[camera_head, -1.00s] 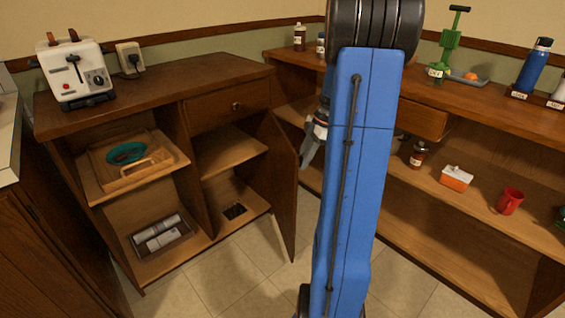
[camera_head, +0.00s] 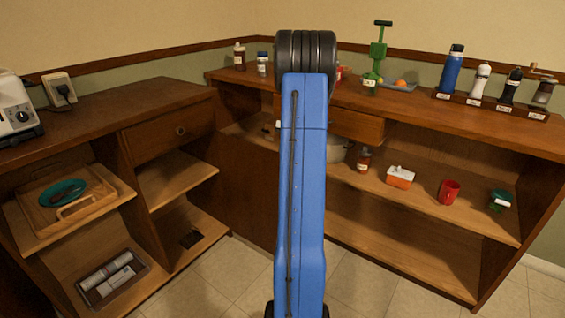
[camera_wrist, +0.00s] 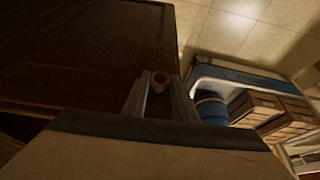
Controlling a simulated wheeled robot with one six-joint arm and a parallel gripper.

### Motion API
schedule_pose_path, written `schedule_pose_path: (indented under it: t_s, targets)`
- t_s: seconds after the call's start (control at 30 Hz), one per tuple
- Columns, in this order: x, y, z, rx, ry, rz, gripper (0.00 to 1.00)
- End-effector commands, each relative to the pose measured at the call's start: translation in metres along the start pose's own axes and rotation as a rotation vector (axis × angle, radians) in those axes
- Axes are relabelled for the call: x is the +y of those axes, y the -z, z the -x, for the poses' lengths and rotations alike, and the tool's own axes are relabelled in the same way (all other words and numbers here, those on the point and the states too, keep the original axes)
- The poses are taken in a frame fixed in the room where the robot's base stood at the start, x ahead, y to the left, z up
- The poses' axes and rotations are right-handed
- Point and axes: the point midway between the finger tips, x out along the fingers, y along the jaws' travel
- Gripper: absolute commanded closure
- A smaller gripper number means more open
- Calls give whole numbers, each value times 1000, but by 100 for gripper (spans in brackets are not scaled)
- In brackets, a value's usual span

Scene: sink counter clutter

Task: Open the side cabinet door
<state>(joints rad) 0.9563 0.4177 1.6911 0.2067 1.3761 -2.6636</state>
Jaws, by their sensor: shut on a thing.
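The side cabinet door (camera_head: 247,190) is a dark wood panel. In the head view it stands swung out from the left cabinet (camera_head: 165,98), and part of it is behind my blue arm. In the wrist view the door (camera_wrist: 75,50) fills the left side. Its small round knob (camera_wrist: 159,78) sits between my fingers. My gripper (camera_wrist: 160,97) is shut on the knob. The head view does not show my gripper, as my arm covers that place.
The cabinet's lower shelves stand exposed, with a wooden tray (camera_head: 35,209) and a bin (camera_head: 80,290) on the left. The right counter (camera_head: 420,110) carries bottles and grinders. A red mug (camera_head: 448,191) is on its shelf. Tiled floor (camera_head: 215,285) shows between the cabinets.

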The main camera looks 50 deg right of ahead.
Motion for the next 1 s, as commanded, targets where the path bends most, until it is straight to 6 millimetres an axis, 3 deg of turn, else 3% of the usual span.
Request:
schedule_pose_path:
  t_s: [0.33, 0.37, 0.43, 0.77, 1.0]
  targets:
    - [0, -1, 0, 0, 1, 1, 100]
    - [0, -1, 0, -1, 1, 1, 70]
    - [0, -1, 0, 0, 1, 1, 56]
    - [0, -1, 2, -1, 0, 1, 56]
    - [0, -1, 30, -2, -1, 1, 56]
